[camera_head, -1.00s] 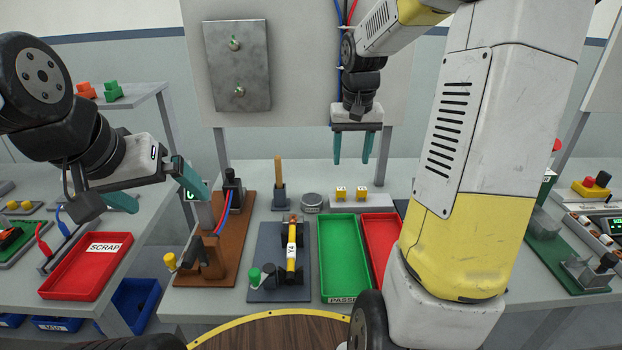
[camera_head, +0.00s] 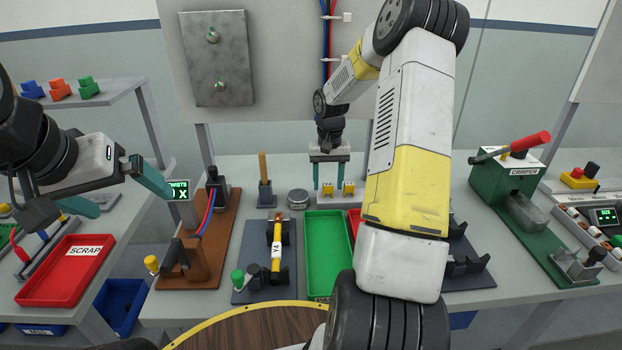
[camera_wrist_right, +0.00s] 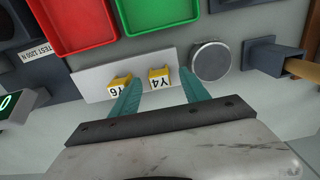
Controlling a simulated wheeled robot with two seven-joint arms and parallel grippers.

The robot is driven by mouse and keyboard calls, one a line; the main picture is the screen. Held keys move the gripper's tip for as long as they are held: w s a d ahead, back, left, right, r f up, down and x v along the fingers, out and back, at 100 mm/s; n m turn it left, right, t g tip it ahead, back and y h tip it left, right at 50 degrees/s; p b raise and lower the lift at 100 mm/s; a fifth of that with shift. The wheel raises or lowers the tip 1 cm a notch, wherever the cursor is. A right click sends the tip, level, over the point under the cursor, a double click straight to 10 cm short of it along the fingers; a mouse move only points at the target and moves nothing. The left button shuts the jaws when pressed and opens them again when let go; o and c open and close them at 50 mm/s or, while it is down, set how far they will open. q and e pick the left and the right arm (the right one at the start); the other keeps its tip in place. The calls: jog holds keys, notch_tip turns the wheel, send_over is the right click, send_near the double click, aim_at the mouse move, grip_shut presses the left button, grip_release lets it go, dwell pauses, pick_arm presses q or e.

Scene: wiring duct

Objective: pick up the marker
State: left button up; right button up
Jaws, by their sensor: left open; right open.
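Two small yellow markers with white labels sit side by side on a pale grey block (camera_wrist_right: 95,84). In the right wrist view one marker reads Y4 (camera_wrist_right: 160,77) and the other looks like Y6 (camera_wrist_right: 119,84). My right gripper (camera_wrist_right: 158,84) is open and points down at the block. Its teal fingers appear on either side of the Y4 marker; contact cannot be told. One finger partly hides the Y6 marker. In the head view the Y4 marker (camera_head: 327,189) shows between the fingers of my right gripper (camera_head: 329,184). My left gripper (camera_head: 134,203) is open and empty at the left.
A round grey tin (camera_head: 298,198) and a wooden-handled tool in a stand (camera_head: 264,182) are left of the block. A green tray (camera_head: 327,255) lies in front. My right arm hides much of the red tray (camera_wrist_right: 76,22). A yellow piece (camera_head: 276,250) lies in a grey fixture.

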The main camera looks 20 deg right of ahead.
jog(key=shift+f, duration=0.9)
grip_shut()
